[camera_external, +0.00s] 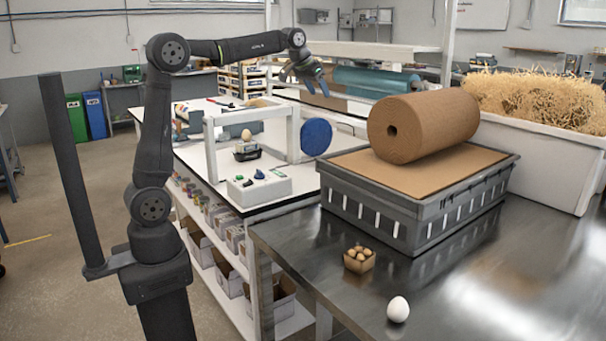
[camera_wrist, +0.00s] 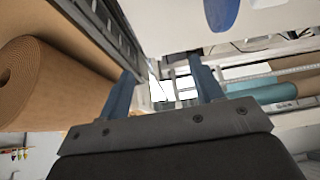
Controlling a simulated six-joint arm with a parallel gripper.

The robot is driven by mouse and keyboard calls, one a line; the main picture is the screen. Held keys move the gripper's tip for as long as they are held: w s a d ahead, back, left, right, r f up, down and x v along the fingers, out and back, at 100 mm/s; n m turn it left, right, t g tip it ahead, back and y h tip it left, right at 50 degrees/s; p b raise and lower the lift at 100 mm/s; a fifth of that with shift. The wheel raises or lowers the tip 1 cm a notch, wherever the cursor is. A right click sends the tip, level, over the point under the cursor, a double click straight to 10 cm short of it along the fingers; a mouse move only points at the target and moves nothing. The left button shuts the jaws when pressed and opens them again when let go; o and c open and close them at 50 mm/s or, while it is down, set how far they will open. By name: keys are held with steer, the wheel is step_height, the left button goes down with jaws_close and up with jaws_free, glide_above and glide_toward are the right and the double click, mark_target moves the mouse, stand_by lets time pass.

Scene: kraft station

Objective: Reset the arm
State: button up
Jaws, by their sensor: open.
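My gripper (camera_external: 317,82) is raised in the air at the end of my stretched-out arm, above and behind the white bench. In the wrist view its two blue fingers (camera_wrist: 165,88) stand apart with nothing between them. It touches nothing that I can see. The arm reaches from its base at the left across the top of the external view.
A brown paper roll (camera_external: 423,125) lies on a grey crate (camera_external: 415,215) on the metal table (camera_external: 480,285). A white egg (camera_external: 398,309) and a small carton of brown eggs (camera_external: 359,259) stand in front. A straw-filled white bin (camera_external: 545,160) is at right.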

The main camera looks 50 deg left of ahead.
steer(key=d+m+h, duration=0.1)
steer(key=d, duration=0.7)
steer(key=shift+w+m, duration=0.2)
steer(key=shift+m, duration=0.2)
steer(key=shift+d, duration=0.1)
